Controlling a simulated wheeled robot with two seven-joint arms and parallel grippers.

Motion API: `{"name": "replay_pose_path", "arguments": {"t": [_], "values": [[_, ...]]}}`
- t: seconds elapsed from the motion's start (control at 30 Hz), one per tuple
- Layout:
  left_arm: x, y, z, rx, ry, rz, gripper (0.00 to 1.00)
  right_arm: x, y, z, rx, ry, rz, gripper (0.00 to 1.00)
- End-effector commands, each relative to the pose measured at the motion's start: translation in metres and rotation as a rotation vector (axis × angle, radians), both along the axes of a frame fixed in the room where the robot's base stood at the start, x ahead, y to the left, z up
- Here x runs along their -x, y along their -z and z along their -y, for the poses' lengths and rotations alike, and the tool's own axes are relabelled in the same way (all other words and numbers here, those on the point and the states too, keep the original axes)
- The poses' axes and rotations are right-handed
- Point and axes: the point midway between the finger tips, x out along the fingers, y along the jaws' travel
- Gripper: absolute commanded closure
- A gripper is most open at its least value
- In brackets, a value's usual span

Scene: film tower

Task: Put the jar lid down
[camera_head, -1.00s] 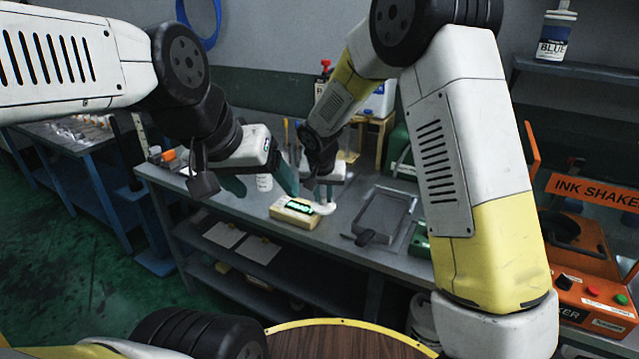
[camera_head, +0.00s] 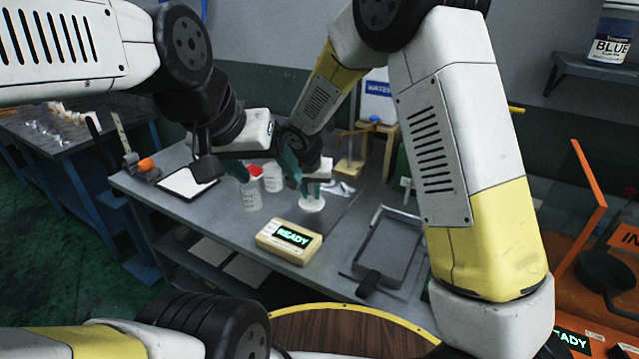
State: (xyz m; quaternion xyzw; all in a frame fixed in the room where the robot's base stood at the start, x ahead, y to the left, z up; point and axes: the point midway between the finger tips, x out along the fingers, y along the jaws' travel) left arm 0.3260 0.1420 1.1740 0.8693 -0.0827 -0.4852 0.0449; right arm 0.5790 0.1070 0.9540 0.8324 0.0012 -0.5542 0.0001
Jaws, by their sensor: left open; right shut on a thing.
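A white round jar lid (camera_head: 312,203) is under my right gripper (camera_head: 311,190), which is shut on it, low over the grey bench (camera_head: 225,225). I cannot tell whether the lid touches the bench. My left gripper (camera_head: 268,172) is open, its green finger beside the white jars. One white jar (camera_head: 251,194) stands left of the lid, with a red-topped part near it. A second white jar (camera_head: 272,177) stands just behind. My arms hide part of the bench back.
An orange machine (camera_head: 590,270) stands at right.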

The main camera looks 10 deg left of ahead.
Motion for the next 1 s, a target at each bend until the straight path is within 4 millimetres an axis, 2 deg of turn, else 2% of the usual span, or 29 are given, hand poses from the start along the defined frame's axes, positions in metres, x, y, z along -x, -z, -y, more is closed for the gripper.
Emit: {"name": "replay_pose_path", "arguments": {"t": [0.1, 0.2, 0.63, 0.67, 0.77, 1.0], "values": [[0.0, 0.001, 0.0, 0.0, 0.0, -0.003, 0.25, 0.004, 0.02, -0.005, 0.004, -0.004, -0.003, 1.0], [0.0, 0.0, 0.0, 0.0, 0.0, -0.001, 0.25, 0.006, 0.032, -0.009, 0.003, -0.004, -0.002, 1.0], [0.0, 0.0, 0.0, 0.0, 0.0, -0.001, 0.25, 0.006, 0.039, -0.009, 0.002, -0.001, -0.001, 1.0], [0.0, 0.0, 0.0, 0.0, 0.0, -0.001, 0.25, 0.006, 0.039, -0.009, 0.001, -0.002, -0.001, 0.8], [0.0, 0.0, 0.0, 0.0, 0.0, -0.001, 0.25, 0.006, 0.039, -0.009, 0.001, -0.002, -0.001, 0.6], [0.0, 0.0, 0.0, 0.0, 0.0, -0.001, 0.25, 0.006, 0.039, -0.009, 0.001, -0.002, 0.0, 0.6]]}}
